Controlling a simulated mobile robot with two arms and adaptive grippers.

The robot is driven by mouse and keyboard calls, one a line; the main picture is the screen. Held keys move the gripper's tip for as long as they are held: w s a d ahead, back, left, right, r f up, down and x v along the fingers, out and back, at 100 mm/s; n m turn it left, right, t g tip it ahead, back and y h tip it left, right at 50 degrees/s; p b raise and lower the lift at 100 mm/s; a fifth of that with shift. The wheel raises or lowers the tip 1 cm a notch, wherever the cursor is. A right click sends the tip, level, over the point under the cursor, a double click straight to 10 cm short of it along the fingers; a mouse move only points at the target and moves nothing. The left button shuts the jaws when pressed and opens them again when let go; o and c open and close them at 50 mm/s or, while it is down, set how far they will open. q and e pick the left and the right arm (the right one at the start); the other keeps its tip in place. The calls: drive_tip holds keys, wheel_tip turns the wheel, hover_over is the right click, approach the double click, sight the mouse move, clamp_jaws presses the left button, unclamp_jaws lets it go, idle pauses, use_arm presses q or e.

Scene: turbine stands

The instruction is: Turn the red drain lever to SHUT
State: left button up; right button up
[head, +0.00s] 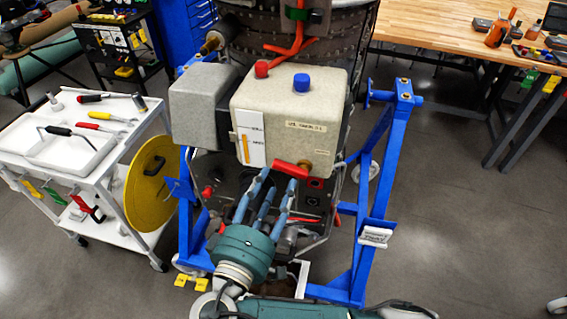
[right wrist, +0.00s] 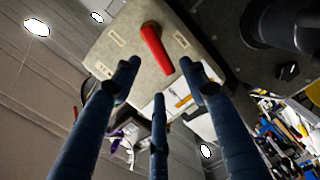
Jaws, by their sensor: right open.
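The red drain lever (head: 291,169) is on the lower front of a beige tank box (head: 290,112), its brass pivot at its right end in the head view. There it lies nearly level, its free end pointing left. The right wrist view shows the lever (right wrist: 157,48) between two small labels, too small to read surely. My right gripper (head: 267,183) has three blue fingers. It is open just below the lever; in the right wrist view (right wrist: 160,80) the lever's free end appears between the spread fingertips. I cannot tell whether they touch. My left gripper is not in view.
A blue stand frame (head: 372,200) surrounds the box on both sides. Above it is another red handle (head: 292,48). A white gauge plate (head: 249,139) is left of the lever. A white tool cart (head: 90,150) stands left, a wooden workbench (head: 460,30) back right.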

sight(283, 169)
drive_tip(key=p+x, duration=0.1)
drive_tip(key=x, duration=0.5)
drive_tip(key=shift+w+p, duration=0.3)
drive_tip(key=shift+p, duration=0.1)
drive_tip(key=shift+f, duration=0.1)
clamp_jaws()
